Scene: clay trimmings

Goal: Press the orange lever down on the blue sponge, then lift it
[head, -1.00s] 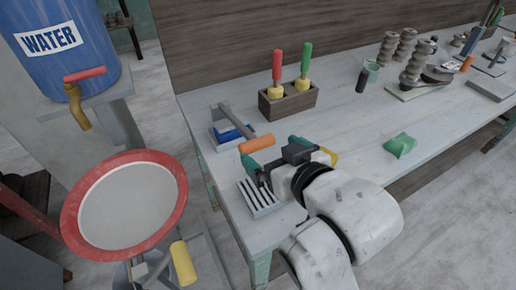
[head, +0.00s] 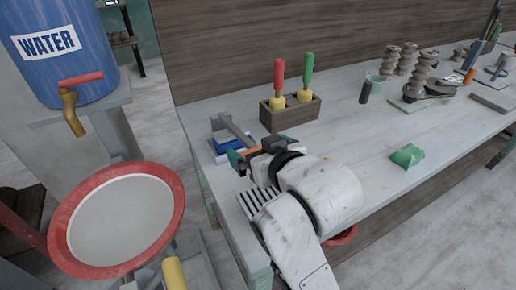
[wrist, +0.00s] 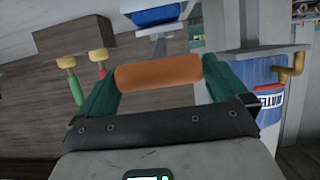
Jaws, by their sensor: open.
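The orange lever handle (wrist: 157,71) lies between my gripper's two green fingers in the wrist view, with the fingers apart around it. I cannot tell whether either finger touches it. In the head view only a small part of the orange handle (head: 250,151) shows, because my gripper (head: 243,158) and wrist hide the rest. The lever's grey arm (head: 232,126) runs up and back from there. The blue sponge (head: 229,145) sits beneath the lever arm on the table's left end; it also shows at the top of the wrist view (wrist: 156,15).
A wooden block (head: 290,115) with red- and green-handled tools stands behind my gripper. A green lump (head: 406,155) is to the right. A blue water barrel (head: 55,60) and red-rimmed basin (head: 72,236) stand left.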

